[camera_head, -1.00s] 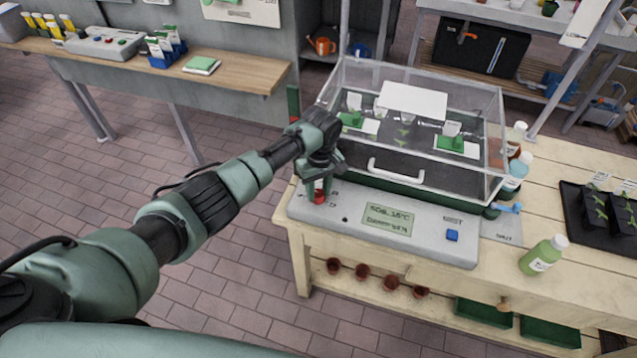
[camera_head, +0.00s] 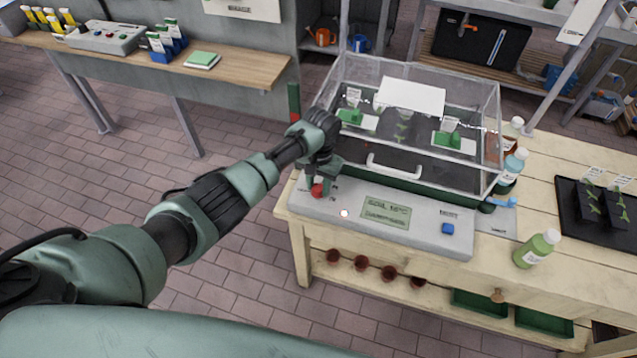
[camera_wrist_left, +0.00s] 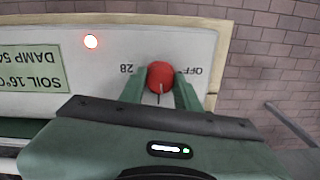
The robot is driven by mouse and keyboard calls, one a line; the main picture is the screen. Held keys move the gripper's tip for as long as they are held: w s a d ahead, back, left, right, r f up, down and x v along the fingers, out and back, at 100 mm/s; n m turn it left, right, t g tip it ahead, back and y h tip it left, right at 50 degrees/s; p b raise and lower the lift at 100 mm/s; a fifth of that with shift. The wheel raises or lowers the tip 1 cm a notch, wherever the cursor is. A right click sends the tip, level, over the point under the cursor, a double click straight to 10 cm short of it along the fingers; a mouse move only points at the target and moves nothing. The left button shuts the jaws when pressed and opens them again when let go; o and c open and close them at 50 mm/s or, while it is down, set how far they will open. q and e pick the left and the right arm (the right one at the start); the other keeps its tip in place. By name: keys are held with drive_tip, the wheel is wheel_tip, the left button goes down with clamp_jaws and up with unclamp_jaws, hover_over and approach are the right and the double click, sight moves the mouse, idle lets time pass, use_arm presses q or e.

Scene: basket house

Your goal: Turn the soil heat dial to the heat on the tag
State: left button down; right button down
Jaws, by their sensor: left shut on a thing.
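A red dial (camera_head: 318,190) sits at the left end of the grey control panel (camera_head: 420,238). My left gripper (camera_head: 322,180) points down and is shut on the red dial. In the left wrist view the two green fingers of the gripper (camera_wrist_left: 160,92) flank the dial (camera_wrist_left: 161,75). The panel's display (camera_wrist_left: 30,69) reads soil 16°C and damp 54, upside down. A small light (camera_wrist_left: 91,41) glows. My right gripper is not in view.
A clear-lidded propagator (camera_head: 410,130) with seedlings and white tags stands behind the panel; the tag writing is too small to read. A blue button (camera_head: 448,228) is at the panel's right. A green bottle (camera_head: 537,249) and a black tray (camera_head: 600,232) stand further right.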

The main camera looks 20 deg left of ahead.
sight(319, 188)
use_arm(q)
drive_tip(key=shift+m, duration=1.1)
drive_tip(key=c, duration=1)
unclamp_jaws()
drive_tip(key=shift+r, duration=0.1)
drive_tip(key=shift+s+r+b, duration=0.1)
drive_tip(key=shift+r+b, duration=0.2)
drive_tip(key=shift+r, duration=3.6)
